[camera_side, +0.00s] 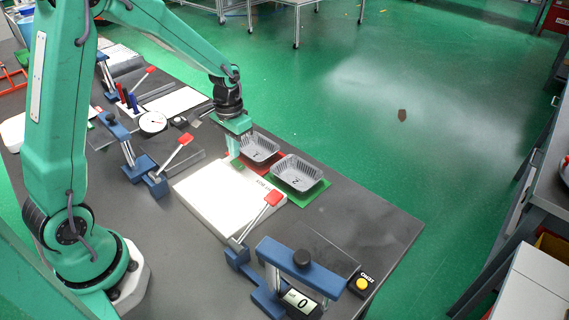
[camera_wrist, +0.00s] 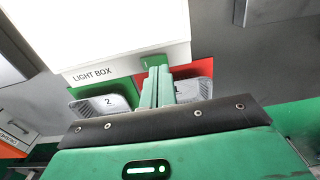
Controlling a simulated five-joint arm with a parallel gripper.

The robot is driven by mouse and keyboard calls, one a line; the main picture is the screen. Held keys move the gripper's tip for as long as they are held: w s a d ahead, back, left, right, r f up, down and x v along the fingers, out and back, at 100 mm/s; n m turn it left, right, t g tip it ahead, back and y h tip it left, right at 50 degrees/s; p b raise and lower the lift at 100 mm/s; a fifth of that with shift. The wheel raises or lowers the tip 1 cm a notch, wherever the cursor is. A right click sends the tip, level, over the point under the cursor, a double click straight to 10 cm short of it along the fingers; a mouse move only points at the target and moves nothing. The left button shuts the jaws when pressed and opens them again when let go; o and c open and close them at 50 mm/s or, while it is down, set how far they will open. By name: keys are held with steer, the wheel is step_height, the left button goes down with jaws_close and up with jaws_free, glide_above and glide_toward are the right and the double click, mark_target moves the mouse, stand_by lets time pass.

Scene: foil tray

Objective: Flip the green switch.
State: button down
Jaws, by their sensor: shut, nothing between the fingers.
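The green switch (camera_wrist: 153,62) sits on the labelled edge of the white light box (camera_wrist: 110,35), right of the words LIGHT BOX. In the side view the light box (camera_side: 212,196) lies flat on the dark table, its top bright white. My gripper (camera_wrist: 161,70) is shut and empty, pointing down at the light box's edge. Its fingertips are right at the switch in the wrist view and partly cover it; I cannot tell whether they touch. In the side view my gripper (camera_side: 234,156) is at the far corner of the light box, and the switch is hard to make out there.
Two foil trays stand close beside the light box: one (camera_side: 296,172) on a green mat, one (camera_side: 258,148) on a red mat. Blue clamp fixtures with red-handled levers (camera_side: 273,198) stand nearby. A yellow button box (camera_side: 362,285) is at the front right.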

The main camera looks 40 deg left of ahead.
mark_target(235, 163)
steer(key=shift+f, duration=1.25)
stand_by(1.7)
steer(key=shift+r, duration=0.1)
steer(key=shift+r, duration=3.4)
steer(key=s+d+r+t, duration=0.2)
steer(key=s+d+r, duration=0.1)
steer(key=s+r, duration=0.4)
steer(key=s+d+r+t, duration=0.3)
steer(key=s+r, duration=0.4)
steer(key=s, duration=0.4)
steer(key=shift+d+t, duration=0.15)
steer(key=shift+t, duration=0.15)
